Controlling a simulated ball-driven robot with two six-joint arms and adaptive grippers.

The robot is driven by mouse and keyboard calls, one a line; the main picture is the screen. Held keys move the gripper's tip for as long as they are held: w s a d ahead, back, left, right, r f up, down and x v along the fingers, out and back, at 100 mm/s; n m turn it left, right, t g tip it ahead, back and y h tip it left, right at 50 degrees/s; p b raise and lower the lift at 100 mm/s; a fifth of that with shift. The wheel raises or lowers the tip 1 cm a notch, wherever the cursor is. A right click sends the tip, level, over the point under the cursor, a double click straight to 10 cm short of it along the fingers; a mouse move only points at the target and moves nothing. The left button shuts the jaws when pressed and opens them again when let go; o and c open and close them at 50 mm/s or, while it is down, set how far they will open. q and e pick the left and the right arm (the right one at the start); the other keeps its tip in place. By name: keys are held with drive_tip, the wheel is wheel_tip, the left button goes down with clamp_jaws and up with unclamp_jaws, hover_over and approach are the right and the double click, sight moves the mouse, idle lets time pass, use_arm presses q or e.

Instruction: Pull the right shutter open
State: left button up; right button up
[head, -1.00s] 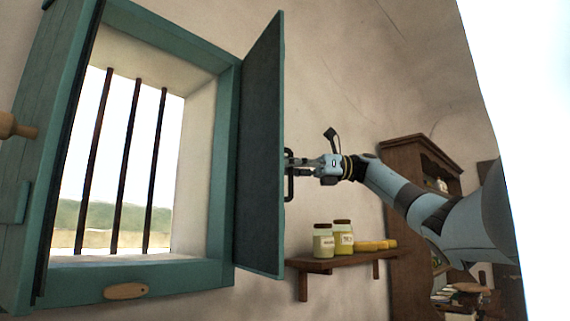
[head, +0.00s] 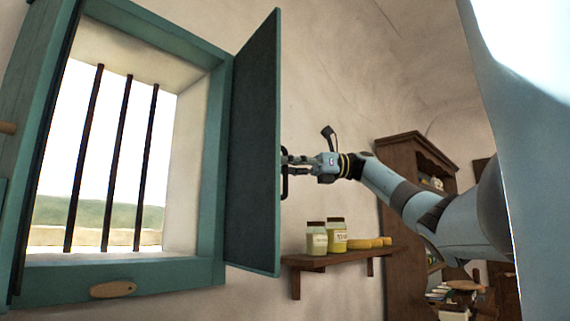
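The right shutter (head: 252,150) is a dark panel with teal edges, swung out from the right side of the teal window frame (head: 160,283). Its dark handle (head: 285,187) shows at its outer edge, on the far face. My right gripper (head: 290,160) is at this handle, with its fingers reaching to the shutter's edge. The fingertips are partly hidden behind the shutter, so I cannot tell whether they close on the handle. The left shutter (head: 35,120) stands swung out at the left. My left gripper is not in view.
Dark bars (head: 116,160) stand in the window opening. A wooden shelf (head: 300,262) on the wall below my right arm holds two jars (head: 337,236) and yellow items (head: 365,244). A wooden cupboard (head: 395,160) stands behind the arm.

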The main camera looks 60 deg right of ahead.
drive_tip(key=shift+w, duration=0.15)
drive_tip(key=v, duration=1.2)
drive_tip(key=shift+a, duration=0.1)
idle(0.3)
